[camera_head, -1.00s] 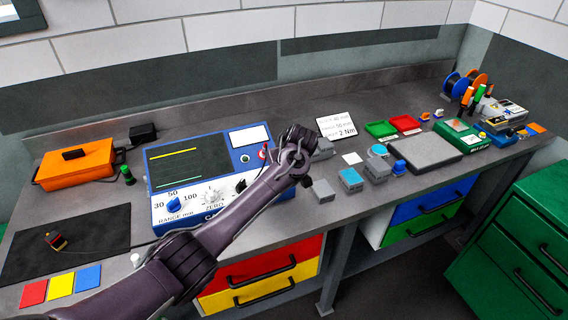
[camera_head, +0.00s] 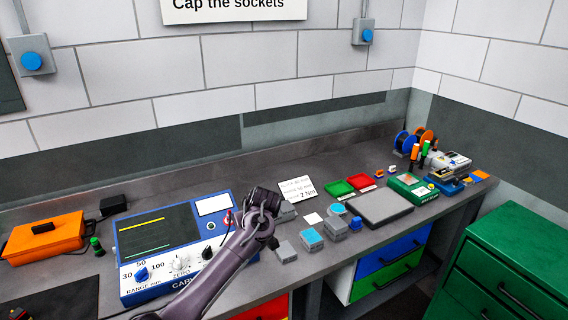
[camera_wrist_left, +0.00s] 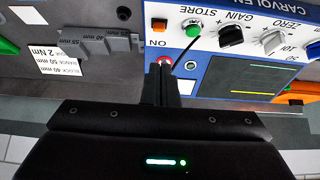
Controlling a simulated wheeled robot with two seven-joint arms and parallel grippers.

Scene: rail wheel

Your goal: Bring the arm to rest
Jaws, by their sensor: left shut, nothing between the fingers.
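My left arm comes in from the bottom in the head view, and its gripper (camera_head: 262,208) hangs over the bench beside the right end of the blue-framed instrument (camera_head: 150,245). In the left wrist view the fingers (camera_wrist_left: 160,84) are shut together with nothing between them. A black cable runs up from near the fingers across the panel. My right gripper is not in view.
Grey blocks (camera_head: 286,251), some with blue tops, stand right of the gripper. An orange box (camera_head: 42,238) is at left. A green cabinet (camera_head: 520,255) stands at right.

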